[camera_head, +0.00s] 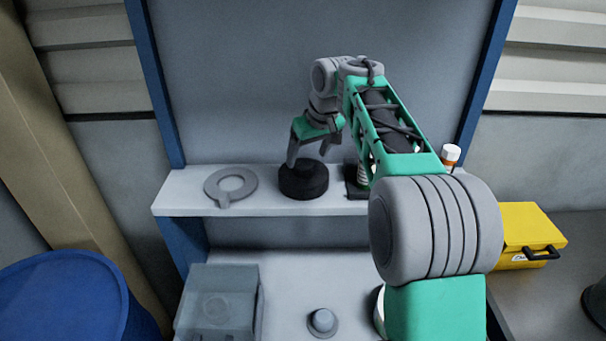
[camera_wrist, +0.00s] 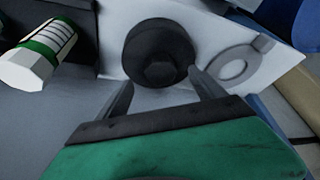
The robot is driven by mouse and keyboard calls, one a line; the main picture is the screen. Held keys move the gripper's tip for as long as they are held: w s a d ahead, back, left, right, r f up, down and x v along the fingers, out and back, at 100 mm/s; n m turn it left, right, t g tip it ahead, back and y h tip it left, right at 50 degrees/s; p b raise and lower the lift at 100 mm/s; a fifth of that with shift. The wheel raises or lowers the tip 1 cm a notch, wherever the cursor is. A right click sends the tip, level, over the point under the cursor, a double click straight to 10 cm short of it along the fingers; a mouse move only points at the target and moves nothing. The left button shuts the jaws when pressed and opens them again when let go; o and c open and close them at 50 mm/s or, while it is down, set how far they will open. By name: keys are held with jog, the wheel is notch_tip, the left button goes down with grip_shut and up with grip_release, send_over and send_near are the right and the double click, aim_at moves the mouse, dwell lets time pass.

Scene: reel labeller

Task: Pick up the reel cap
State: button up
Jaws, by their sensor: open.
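A black round cap with a hexagonal knob (camera_head: 303,182), which I take as the reel cap, sits on the pale shelf. It also shows at the top middle of the wrist view (camera_wrist: 150,40). My gripper (camera_head: 308,157) is open and empty, pointing down just above the black cap. In the wrist view its fingertips (camera_wrist: 161,80) stand apart at the near side of the cap, to either side of the knob. I cannot tell whether they touch it.
A flat grey ring with a tab (camera_head: 212,190) lies left of the cap on the narrow shelf (camera_head: 262,208). A white-and-green hexagonal piece (camera_wrist: 40,58) stands on the other side. Below are a grey box (camera_head: 215,310) and a round knob (camera_head: 322,321). A yellow case (camera_head: 530,225) is right.

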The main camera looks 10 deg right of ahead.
aim_at(304, 164)
jog(key=p+x, duration=0.1)
jog(key=x, duration=0.3)
jog(key=shift+w, duration=0.15)
grip_shut()
dwell(0.6)
